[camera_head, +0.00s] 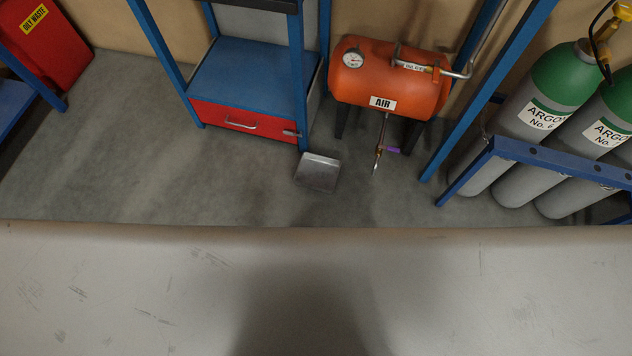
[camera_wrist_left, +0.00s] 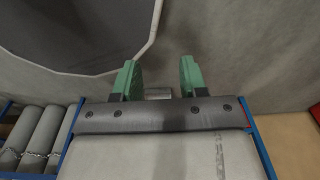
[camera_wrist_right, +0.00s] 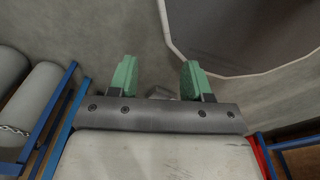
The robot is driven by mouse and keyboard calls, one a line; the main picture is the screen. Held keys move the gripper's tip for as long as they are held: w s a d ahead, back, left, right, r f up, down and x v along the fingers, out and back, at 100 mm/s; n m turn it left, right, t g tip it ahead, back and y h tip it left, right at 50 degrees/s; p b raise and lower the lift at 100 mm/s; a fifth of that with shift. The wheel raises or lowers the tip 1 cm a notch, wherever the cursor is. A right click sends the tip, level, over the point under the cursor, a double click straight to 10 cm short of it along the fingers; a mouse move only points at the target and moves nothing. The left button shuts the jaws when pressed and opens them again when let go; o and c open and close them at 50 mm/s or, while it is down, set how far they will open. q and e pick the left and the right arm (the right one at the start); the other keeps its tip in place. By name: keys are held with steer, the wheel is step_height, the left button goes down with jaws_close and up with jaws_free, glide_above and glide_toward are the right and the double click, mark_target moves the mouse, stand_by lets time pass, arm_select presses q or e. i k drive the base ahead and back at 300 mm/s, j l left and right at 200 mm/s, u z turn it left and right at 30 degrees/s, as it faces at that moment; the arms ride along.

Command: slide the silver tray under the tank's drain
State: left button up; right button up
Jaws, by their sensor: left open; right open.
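The silver tray (camera_head: 317,172) is a shallow square pan lying flat on the floor, in front of the right front leg of the blue-and-red cabinet. The orange air tank (camera_head: 388,80) stands on dark legs to the right. Its drain (camera_head: 378,158), a thin downward pipe with a purple valve handle, ends to the right of the tray. The tray is beside the drain, with bare floor between them. My left gripper (camera_wrist_left: 159,66) and right gripper (camera_wrist_right: 159,66) are open and look empty in their wrist views. Neither shows in the head view.
The blue rack with a red drawer (camera_head: 240,120) stands behind and left of the tray. A blue post (camera_head: 450,130) and argon cylinders (camera_head: 545,110) bound the right side. A red oil waste bin (camera_head: 45,50) stands far left. The floor (camera_head: 150,160) left of the tray is clear.

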mark_target(315, 171)
steer(key=i+j+z, duration=0.1)
steer(key=j, duration=0.25)
steer(key=i+j+z, duration=0.1)
steer(key=i+j, duration=0.35)
steer(key=j, duration=0.25)
steer(key=i+j+z, duration=0.15)
steer(key=j, duration=0.2)
steer(key=i, duration=0.05)
